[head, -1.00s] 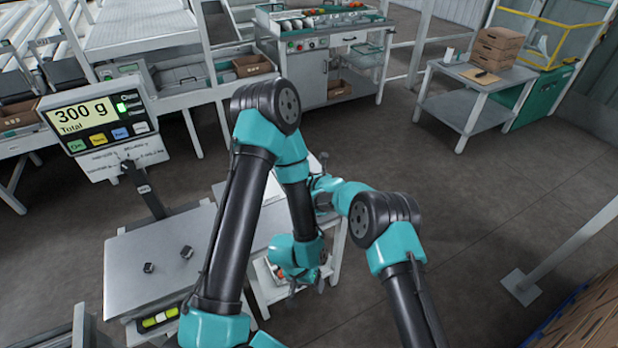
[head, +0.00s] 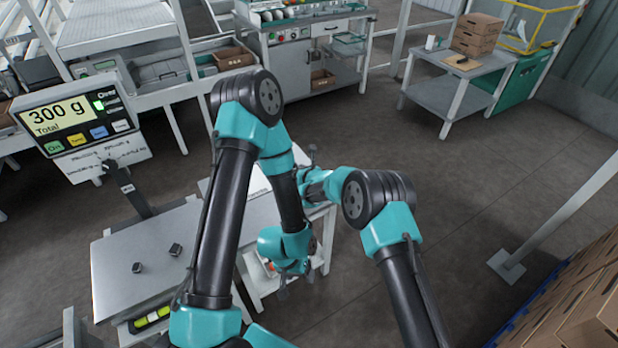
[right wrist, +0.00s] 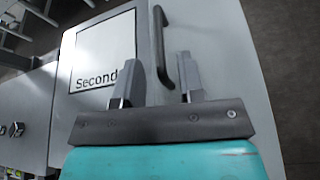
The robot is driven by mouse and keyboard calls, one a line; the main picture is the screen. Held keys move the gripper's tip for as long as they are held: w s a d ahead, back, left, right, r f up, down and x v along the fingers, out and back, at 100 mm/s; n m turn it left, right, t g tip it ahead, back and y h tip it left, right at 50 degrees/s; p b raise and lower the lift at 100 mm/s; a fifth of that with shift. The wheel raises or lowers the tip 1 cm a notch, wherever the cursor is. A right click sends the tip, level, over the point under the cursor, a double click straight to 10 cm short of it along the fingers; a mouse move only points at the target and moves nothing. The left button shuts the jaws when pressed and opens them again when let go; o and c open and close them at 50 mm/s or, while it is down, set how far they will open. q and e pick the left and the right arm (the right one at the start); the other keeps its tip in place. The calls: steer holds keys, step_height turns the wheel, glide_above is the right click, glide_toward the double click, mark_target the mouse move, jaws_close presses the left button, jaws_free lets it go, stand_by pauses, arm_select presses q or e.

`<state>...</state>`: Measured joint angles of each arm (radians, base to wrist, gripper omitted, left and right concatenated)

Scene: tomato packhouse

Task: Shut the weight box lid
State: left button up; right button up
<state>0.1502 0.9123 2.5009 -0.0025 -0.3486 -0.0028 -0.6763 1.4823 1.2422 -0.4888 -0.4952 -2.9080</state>
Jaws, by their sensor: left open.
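I cannot pick out the weight box or its lid for certain; my arms hide part of the bench. Two small dark cubes (head: 155,258) lie apart on the scale's grey plate (head: 120,290). My left gripper (head: 296,283) is open, pointing down at the side of the low bench right of the scale. My right gripper is mostly hidden behind its arm in the head view. In the right wrist view my right gripper (right wrist: 160,82) has its fingers apart, over a pale panel (right wrist: 225,60) with a dark bar handle (right wrist: 160,45) between them in the picture. Contact cannot be told.
The scale display (head: 70,120) reads 300 g. The panel carries a white label (right wrist: 103,52) reading "Second", partly covered. A table with stacked brown boxes (head: 478,38) stands at the back right. Cartons (head: 590,300) fill the lower right. The floor between is clear.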

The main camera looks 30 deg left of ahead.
steer(key=v, duration=0.9)
steer(key=shift+s+d+r, duration=0.1)
steer(key=shift+s+d, duration=0.05)
steer(key=s+d+f+m+h, duration=0.1)
steer(key=d+f+m+h, duration=0.15)
steer(key=d+m, duration=0.65)
steer(key=s+d+f+m+h, duration=0.1)
steer(key=d+f+m, duration=0.4)
steer(key=d, duration=0.6)
steer(key=s+d+f+m+h, duration=0.2)
steer(key=d+f+m, duration=0.1)
steer(key=d+m, duration=0.7)
steer(key=s+d+f+m+g+h, duration=0.2)
steer(key=s+d+m+g, duration=0.3)
steer(key=s+d+m, duration=1.8)
steer(key=shift+s+d+m+g+h, duration=0.35)
steer(key=shift+d+m, duration=0.15)
steer(key=shift+d, duration=0.35)
